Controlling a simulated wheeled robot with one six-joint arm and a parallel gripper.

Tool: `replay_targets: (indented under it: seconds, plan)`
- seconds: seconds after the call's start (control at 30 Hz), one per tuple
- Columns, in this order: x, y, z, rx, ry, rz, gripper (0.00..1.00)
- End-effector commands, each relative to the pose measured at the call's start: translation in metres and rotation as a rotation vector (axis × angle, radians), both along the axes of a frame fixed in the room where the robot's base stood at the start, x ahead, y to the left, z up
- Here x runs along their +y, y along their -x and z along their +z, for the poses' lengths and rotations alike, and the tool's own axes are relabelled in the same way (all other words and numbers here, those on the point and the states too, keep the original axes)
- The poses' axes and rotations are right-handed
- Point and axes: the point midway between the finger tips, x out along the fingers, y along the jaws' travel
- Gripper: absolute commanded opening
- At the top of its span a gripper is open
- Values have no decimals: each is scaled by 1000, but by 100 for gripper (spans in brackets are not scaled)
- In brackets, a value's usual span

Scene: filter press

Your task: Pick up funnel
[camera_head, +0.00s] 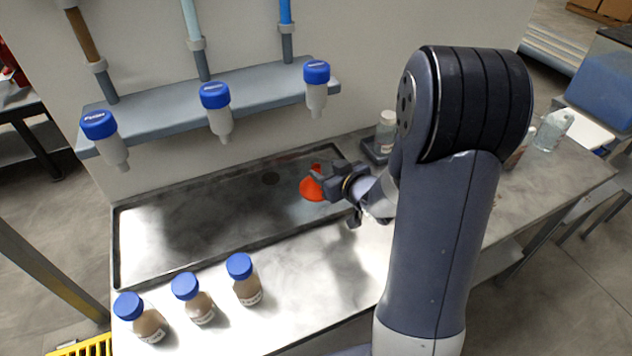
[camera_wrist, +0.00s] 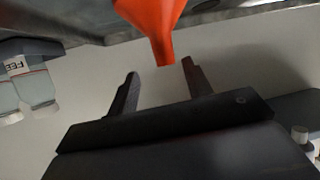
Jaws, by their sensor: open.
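The orange funnel (camera_head: 311,189) is at the right part of the metal tray, partly hidden by my gripper (camera_head: 326,180). In the wrist view the funnel (camera_wrist: 155,20) is at the top centre, its wide part cut off by the frame edge. Its narrow spout points down in the picture, toward the gap between the fingers. My gripper (camera_wrist: 160,70) is open, with one dark finger on each side of the spout. A gap shows between the spout and each finger, and no contact is visible.
The shallow metal tray (camera_head: 165,238) lies along the wall. Three blue-capped bottles stand in front, one of them here (camera_head: 245,280). A shelf (camera_head: 265,92) above holds three inverted blue-topped bottles. A small bottle (camera_head: 386,130) stands behind my arm.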

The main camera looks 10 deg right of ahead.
Motion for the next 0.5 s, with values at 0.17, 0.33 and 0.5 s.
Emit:
replay_targets:
  seconds: [0.17,0.33,0.5]
  plan:
    - [5,-12,-6,1,1,0,48]
    - [12,-24,-11,2,0,2,48]
    - [22,-43,-19,2,0,1,48]
